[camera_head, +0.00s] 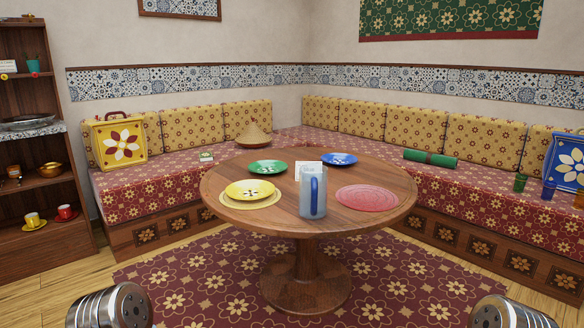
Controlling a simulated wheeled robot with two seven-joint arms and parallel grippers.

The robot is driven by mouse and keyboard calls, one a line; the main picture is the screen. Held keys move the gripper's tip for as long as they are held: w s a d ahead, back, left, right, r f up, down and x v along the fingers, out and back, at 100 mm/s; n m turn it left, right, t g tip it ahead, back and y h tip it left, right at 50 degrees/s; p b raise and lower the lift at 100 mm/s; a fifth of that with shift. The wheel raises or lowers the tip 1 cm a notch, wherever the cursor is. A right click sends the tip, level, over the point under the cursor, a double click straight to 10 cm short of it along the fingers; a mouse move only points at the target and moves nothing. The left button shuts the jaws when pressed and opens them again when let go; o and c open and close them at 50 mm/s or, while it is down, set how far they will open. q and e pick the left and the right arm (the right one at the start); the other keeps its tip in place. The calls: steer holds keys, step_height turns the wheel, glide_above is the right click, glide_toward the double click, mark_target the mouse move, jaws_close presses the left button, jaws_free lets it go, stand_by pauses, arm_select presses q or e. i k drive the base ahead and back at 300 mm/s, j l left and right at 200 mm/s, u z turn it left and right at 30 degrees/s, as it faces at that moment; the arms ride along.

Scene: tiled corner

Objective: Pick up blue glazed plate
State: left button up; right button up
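The blue glazed plate (339,159) lies on the far side of the round wooden table (235,206), right of the centre, with a light pattern in its middle. It looks clear of the things around it. Two metal parts of my arms show at the bottom left and bottom right edges of the head view, well in front of the table. No gripper fingers can be made out, and neither arm is near the plate.
A cushioned bench (440,185) runs along both walls behind. Shelves (35,215) stand at left.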

mark_target(338, 159)
steer(key=i+l, duration=0.15)
steer(key=l, duration=0.25)
steer(key=i+l, duration=0.15)
steer(key=l, duration=0.2)
steer(key=i+l+u, duration=0.1)
steer(key=l, duration=0.3)
steer(key=i+l, duration=0.2)
steer(key=l, duration=0.2)
steer(key=i+l, duration=0.15)
steer(key=l, duration=0.25)
steer(key=i+l+u, duration=0.1)
steer(key=l, duration=0.3)
steer(key=i+l, duration=0.15)
steer(key=l, duration=0.25)
steer(key=i+l, duration=0.15)
steer(key=l, duration=0.25)
steer(key=u, duration=0.05)
